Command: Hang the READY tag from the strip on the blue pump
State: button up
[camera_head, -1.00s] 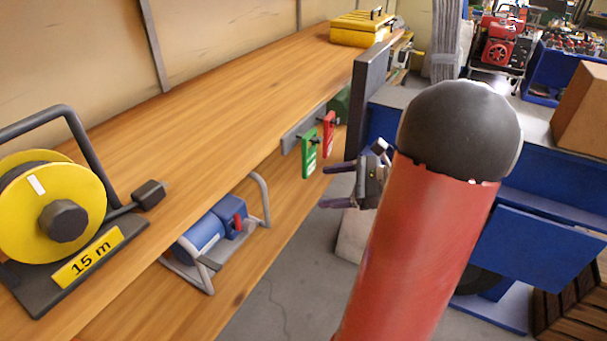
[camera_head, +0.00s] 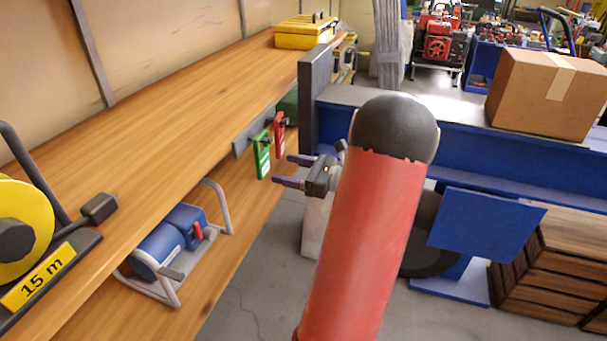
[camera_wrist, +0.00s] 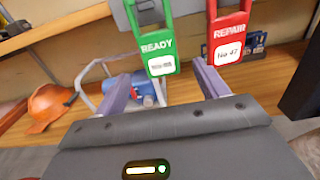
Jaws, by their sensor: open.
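The green READY tag (camera_head: 261,154) hangs from the grey strip (camera_head: 241,146) on the shelf's front edge. In the wrist view the READY tag (camera_wrist: 155,50) shows its white label, with the strip above it. The red REPAIR tag (camera_head: 279,135) hangs just right of it, also in the wrist view (camera_wrist: 228,38). The blue pump (camera_head: 178,238) sits in a grey tube frame on the lower shelf and has a small red lever. My gripper (camera_head: 282,171) is open and empty, facing the tags. In the wrist view its fingers (camera_wrist: 160,85) lie below the tags, apart from them as far as I can tell.
A yellow cable reel (camera_head: 22,215) stands on the upper shelf at left, and a yellow toolbox (camera_head: 305,32) at its far end. A blue bench (camera_head: 480,160) with a cardboard box (camera_head: 548,92) is at right. An orange helmet (camera_wrist: 50,107) lies on the lower shelf.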

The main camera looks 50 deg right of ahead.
aim_at(265, 159)
jog(key=shift+x, duration=3.4)
jog(key=c, duration=0.9)
jog(key=shift+r+p, duration=0.2)
jog(key=shift+p, duration=0.1)
jog(key=shift+r+p, duration=0.6)
jog(key=shift+r, duration=0.05)
jog(key=shift+s, duration=0.15)
jog(key=v, duration=0.8)
jog(key=shift+s+d, duration=0.15)
jog(key=shift+s, duration=0.05)
